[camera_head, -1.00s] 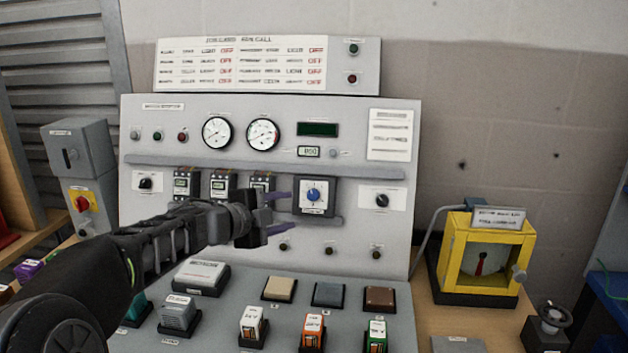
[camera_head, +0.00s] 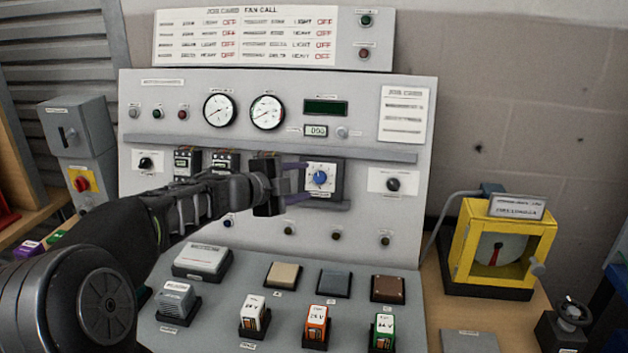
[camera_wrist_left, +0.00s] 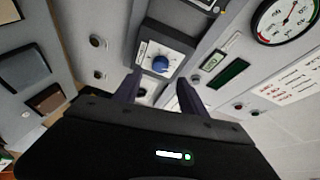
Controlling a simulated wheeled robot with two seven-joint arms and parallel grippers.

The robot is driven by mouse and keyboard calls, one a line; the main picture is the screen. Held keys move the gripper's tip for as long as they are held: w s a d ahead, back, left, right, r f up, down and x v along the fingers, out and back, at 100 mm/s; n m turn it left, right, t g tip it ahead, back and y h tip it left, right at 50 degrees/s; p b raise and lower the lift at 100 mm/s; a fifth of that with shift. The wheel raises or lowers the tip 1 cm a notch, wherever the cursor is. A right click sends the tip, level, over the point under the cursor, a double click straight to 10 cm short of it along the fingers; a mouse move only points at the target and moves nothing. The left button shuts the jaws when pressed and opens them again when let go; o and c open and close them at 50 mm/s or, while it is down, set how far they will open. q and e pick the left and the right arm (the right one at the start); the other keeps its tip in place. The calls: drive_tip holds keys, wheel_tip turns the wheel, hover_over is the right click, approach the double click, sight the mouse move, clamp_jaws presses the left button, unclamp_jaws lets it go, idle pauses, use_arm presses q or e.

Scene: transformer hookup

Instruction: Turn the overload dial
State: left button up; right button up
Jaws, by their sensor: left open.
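The overload dial is a blue knob (camera_head: 320,177) on a white scale plate, set in a dark square housing on the upright grey panel. My left gripper (camera_head: 298,182) reaches in from the left, its two purple fingers apart, one above the other, with the tips close to the dial's left side. In the left wrist view the blue knob (camera_wrist_left: 160,63) shows just beyond and between the open fingertips (camera_wrist_left: 160,80). Nothing is held. I cannot tell whether the fingertips touch the housing. The right gripper is not in view.
Breaker modules (camera_head: 226,162) stand left of the dial, partly behind my left gripper. A selector knob (camera_head: 393,184) is to its right. A ledge (camera_head: 370,152) runs above. Blocks and pads (camera_head: 334,284) sit on the lower desk. A yellow-framed gauge (camera_head: 505,245) stands at right.

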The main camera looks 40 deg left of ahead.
sight(319, 179)
use_arm(q)
drive_tip(key=x, duration=0.5)
drive_tip(key=shift+w+f+b, duration=0.1)
drive_tip(key=shift+w+b, duration=0.2)
drive_tip(key=shift+c, duration=0.6)
clamp_jaws()
